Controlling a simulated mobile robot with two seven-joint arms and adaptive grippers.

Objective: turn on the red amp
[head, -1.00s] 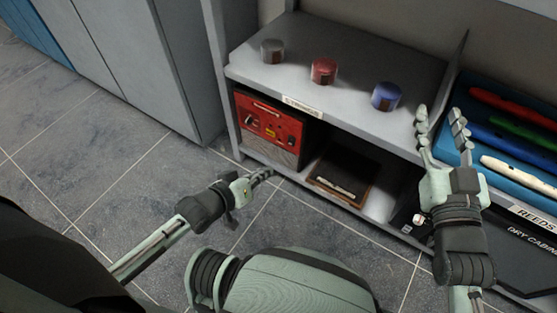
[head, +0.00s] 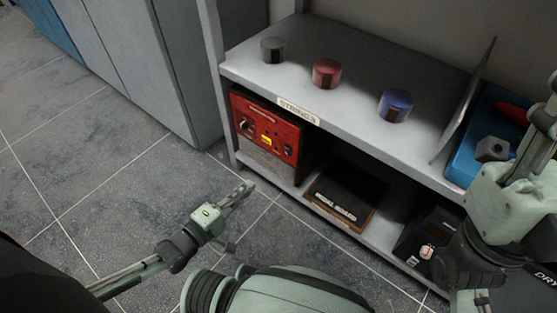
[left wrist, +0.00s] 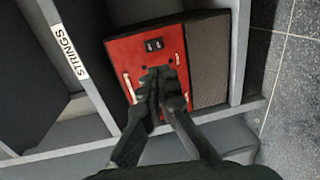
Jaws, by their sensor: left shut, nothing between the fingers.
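The red amp (head: 270,122) stands on the lower shelf, under the "STRINGS" label. Its red panel faces out and carries a dark knob, a yellow patch and a small black switch (head: 288,150) at its right end. The amp fills the middle of the left wrist view (left wrist: 125,62), where a black two-part switch (left wrist: 153,45) shows. My left gripper (head: 246,189) is shut and empty, in front of and below the amp in the head view. In the left wrist view its fingertips (left wrist: 160,72) overlap the panel; contact cannot be told. My right gripper (head: 520,135) is open by the blue tray.
Grey, red and blue round tins (head: 273,50) (head: 327,73) (head: 396,105) stand on the upper shelf (head: 350,115). A dark wood-edged case (head: 345,200) lies right of the amp. A blue tray (head: 462,165) is at the right. The floor at left is clear.

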